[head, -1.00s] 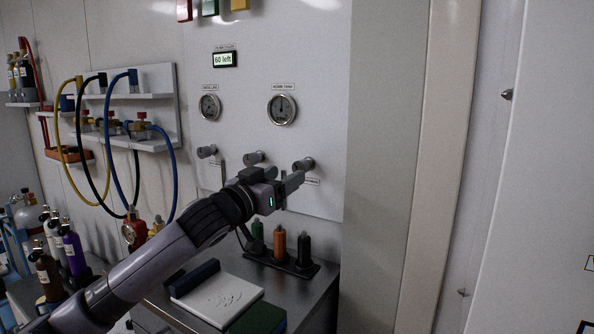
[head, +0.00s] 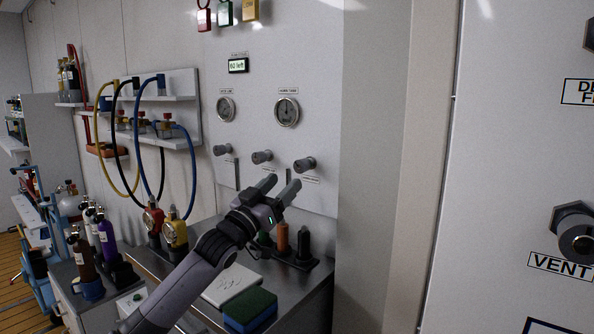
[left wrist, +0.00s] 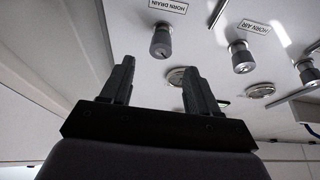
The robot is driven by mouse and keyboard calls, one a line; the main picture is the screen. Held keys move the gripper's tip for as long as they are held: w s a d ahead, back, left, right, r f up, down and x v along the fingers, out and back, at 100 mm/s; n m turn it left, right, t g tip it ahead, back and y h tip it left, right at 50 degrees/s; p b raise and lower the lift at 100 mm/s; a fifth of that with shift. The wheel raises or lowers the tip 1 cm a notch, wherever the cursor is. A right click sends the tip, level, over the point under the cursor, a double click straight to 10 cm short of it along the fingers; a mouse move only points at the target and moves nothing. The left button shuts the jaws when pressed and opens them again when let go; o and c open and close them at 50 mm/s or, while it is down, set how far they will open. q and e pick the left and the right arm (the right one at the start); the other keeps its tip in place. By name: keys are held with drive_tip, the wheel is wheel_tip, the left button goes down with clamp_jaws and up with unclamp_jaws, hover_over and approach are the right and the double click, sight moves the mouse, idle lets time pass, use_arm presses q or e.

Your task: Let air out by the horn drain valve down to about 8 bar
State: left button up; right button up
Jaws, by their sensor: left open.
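The horn drain valve is a grey knob (head: 304,164), rightmost of three on the white panel. The left wrist view shows the same knob (left wrist: 161,42) beside its HORN DRAIN label (left wrist: 168,5). The horn tank gauge (head: 287,111) is a round dial above the knobs; its reading is too small to tell. My left gripper (head: 281,184) is open and empty, fingers apart, just below the knobs and not around any. In the left wrist view the horn drain knob stands beyond the open fingers (left wrist: 158,75). My right gripper is not in view.
The horn air knob (head: 262,157) is close to the left of the horn drain knob. A display (head: 238,65) reads "60 left". Below, the counter holds a white pad (head: 232,284), a green-topped block (head: 250,309) and several dark-capped bottles (head: 304,243). Hoses (head: 190,165) hang at left.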

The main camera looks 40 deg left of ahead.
sight(299, 167)
use_arm(q)
drive_tip(key=shift+p+x, duration=0.55)
drive_tip(key=shift+x, duration=2.95)
drive_tip(key=c, duration=1)
